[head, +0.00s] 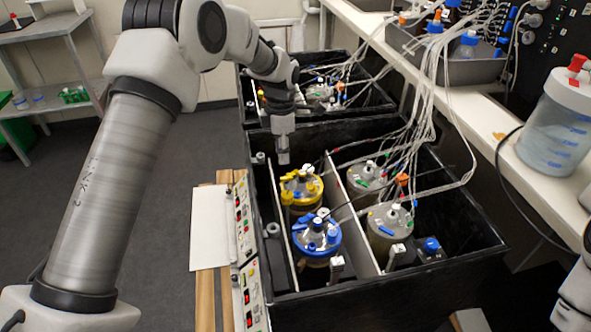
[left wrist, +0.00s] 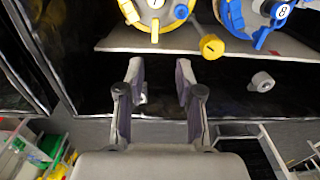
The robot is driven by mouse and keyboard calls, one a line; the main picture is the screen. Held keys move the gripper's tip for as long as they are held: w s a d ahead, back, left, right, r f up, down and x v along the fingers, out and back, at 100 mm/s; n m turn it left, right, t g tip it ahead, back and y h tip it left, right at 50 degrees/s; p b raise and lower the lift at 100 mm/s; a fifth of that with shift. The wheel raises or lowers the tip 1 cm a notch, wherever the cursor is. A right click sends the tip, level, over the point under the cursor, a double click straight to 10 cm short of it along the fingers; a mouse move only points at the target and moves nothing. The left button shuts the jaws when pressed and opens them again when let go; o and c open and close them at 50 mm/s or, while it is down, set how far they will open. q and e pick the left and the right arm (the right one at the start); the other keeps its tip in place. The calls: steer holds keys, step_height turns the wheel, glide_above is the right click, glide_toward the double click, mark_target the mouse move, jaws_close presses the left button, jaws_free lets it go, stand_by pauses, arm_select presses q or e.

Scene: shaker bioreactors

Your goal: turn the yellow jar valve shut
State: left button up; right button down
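The yellow-lidded jar (head: 301,187) stands in the near black box, behind the blue-lidded jar (head: 317,237). Its lid (left wrist: 155,12) shows at the top edge of the left wrist view, partly cut off, with yellow tabs and a blue fitting. A round yellow knob (left wrist: 211,46) with a dark line sits right of the lid, over the pale divider. I cannot tell which yellow part is the valve. My left gripper (head: 283,158) points down just behind and left of the yellow lid. In the left wrist view its fingers (left wrist: 160,78) are apart with nothing between them. My right gripper is out of view.
Two grey-topped jars (head: 390,220) with tubes stand right of a pale divider (head: 355,222). White tubes hang over the box's right side. A grey knob (left wrist: 262,81) sits near the box edge. A large clear bottle (head: 556,128) stands on the bench.

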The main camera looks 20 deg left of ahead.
mark_target(285, 178)
arm_select(q)
steer(key=shift+w+f, duration=0.65)
steer(key=shift+f, duration=0.2)
step_height(285, 178, down, 7)
steer(key=shift+s+f, duration=0.1)
steer(key=shift+f, duration=0.1)
steer(key=shift+s+r, duration=0.1)
steer(key=shift+r, duration=0.05)
steer(key=shift+c, duration=0.7)
jaws_close()
